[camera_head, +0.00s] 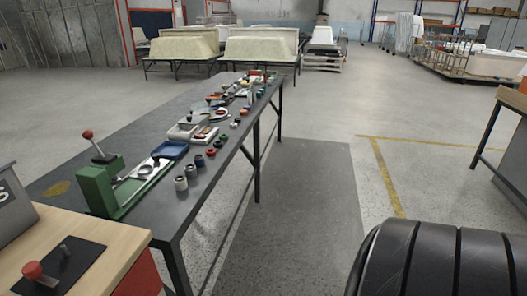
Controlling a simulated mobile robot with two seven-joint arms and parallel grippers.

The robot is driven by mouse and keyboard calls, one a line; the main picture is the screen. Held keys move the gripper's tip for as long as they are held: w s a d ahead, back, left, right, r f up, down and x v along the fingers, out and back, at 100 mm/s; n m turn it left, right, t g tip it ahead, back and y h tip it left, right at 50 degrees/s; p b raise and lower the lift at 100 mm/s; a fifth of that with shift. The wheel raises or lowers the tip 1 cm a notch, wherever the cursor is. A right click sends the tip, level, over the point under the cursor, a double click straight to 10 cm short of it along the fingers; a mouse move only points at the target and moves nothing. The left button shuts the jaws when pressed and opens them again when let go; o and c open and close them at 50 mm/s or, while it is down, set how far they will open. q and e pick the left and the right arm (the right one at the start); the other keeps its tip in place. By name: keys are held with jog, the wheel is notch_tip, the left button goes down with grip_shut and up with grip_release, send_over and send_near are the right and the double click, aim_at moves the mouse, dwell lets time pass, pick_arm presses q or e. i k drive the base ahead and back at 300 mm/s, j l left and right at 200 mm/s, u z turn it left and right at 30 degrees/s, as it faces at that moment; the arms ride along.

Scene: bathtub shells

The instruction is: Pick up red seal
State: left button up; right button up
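A stamp-like piece with a red round top (33,271), which looks like the red seal, stands on a black pad (82,257) at the lower left. The pad lies on a light wooden tabletop (112,239), and the picture's edge cuts off part of this table. Neither of my grippers is in view.
A long dark table (205,204) runs away from the wooden one. It carries a green press (97,190) with a red-knobbed lever, a blue tray (171,150) and several small coloured pieces. A black ribbed shape (430,262) fills the lower right. The middle floor is clear.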

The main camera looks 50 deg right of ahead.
aim_at(212, 153)
jog(key=z, duration=1.35)
jog(key=u, duration=0.35)
jog(key=i+l+u, duration=0.15)
jog(key=u, duration=0.25)
jog(key=i+l+u, duration=0.15)
jog(key=u, duration=0.3)
jog(key=l+u, duration=0.4)
jog(key=i+l+u, duration=0.1)
jog(key=u, duration=0.3)
jog(key=l+u, duration=0.2)
jog(key=l, duration=0.55)
jog(key=l+u, duration=0.25)
jog(key=l, duration=0.5)
jog(key=k+l+u, duration=0.2)
jog(key=l, duration=0.55)
jog(key=i, duration=0.1)
